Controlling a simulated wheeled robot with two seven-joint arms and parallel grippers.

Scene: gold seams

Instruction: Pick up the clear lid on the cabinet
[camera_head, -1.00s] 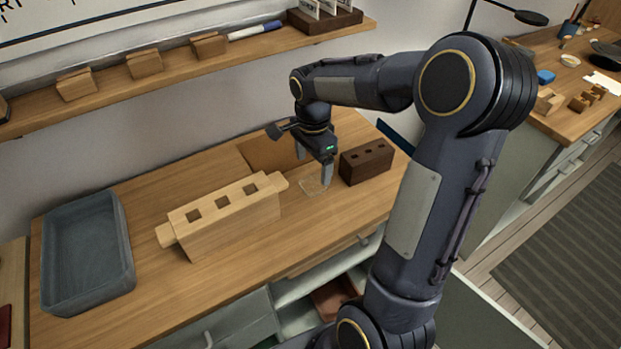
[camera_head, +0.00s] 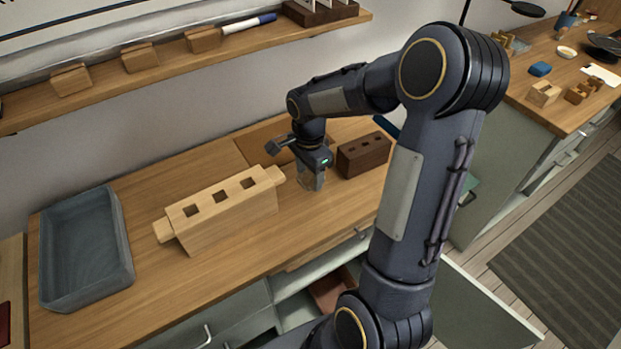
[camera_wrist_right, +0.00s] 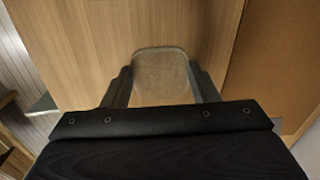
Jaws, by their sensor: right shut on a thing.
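The clear lid (camera_wrist_right: 160,72) is a see-through, rounded square piece. In the right wrist view it sits between the two fingers of my right gripper (camera_wrist_right: 162,88), which is shut on it. In the head view my right gripper (camera_head: 311,180) is over the cabinet top (camera_head: 240,275), between the light block and the dark block, with the lid (camera_head: 313,180) showing faintly at its fingers. I cannot tell exactly how far the lid is above the wood. My left gripper is not in view.
A light wooden block with square holes (camera_head: 222,213) stands left of the gripper. A dark block with holes (camera_head: 364,154) stands close on its right. A grey tray (camera_head: 85,290) is at the far left. An open drawer (camera_head: 300,309) is below the front edge.

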